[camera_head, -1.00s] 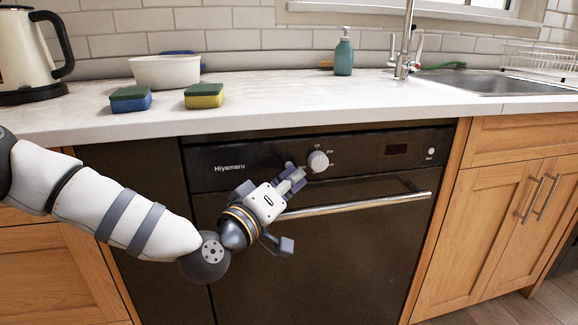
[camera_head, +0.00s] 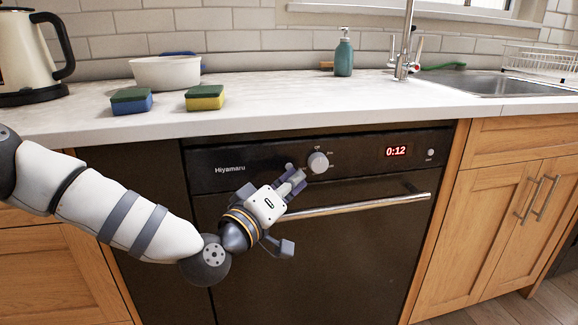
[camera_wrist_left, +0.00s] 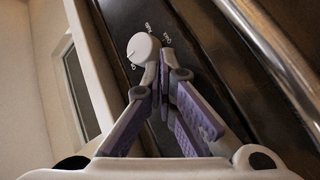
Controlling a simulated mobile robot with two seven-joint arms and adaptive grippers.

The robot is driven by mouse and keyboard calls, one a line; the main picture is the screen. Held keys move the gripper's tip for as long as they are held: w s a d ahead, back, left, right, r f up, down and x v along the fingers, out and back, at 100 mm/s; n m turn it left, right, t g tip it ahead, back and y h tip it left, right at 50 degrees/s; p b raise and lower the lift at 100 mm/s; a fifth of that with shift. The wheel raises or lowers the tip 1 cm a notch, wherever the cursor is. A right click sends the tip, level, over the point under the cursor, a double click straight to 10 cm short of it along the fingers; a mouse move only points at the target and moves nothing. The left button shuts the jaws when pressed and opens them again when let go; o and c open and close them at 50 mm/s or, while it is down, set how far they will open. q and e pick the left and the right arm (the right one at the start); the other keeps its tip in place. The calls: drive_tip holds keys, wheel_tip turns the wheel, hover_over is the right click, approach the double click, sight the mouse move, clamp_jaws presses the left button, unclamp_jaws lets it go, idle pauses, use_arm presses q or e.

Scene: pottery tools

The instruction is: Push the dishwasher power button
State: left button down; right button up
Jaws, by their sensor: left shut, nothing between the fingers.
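The black dishwasher (camera_head: 330,235) sits under the counter, with a control panel along its top. The panel has a round light-grey knob (camera_head: 318,162), a display (camera_head: 396,151) lit red with 0:12, and a small round button (camera_head: 430,152) at the right end. My left gripper (camera_head: 298,176) is shut and empty, just below and left of the knob. In the left wrist view its fingertips (camera_wrist_left: 160,78) are close to the knob (camera_wrist_left: 142,48); I cannot tell whether they touch. My right gripper is not in view.
The dishwasher's bar handle (camera_head: 350,205) runs just below my left gripper. Above are sponges (camera_head: 204,101), a white bowl (camera_head: 165,72), a kettle (camera_head: 25,55) and a soap bottle (camera_head: 344,55). The panel between knob and display is clear.

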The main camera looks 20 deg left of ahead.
use_arm(q)
drive_tip(key=s+d+p, duration=0.2)
drive_tip(key=s+d, duration=0.1)
drive_tip(key=s, duration=0.2)
drive_tip(key=shift+s+d, duration=0.15)
drive_tip(key=shift+d, duration=0.1)
idle(0.5)
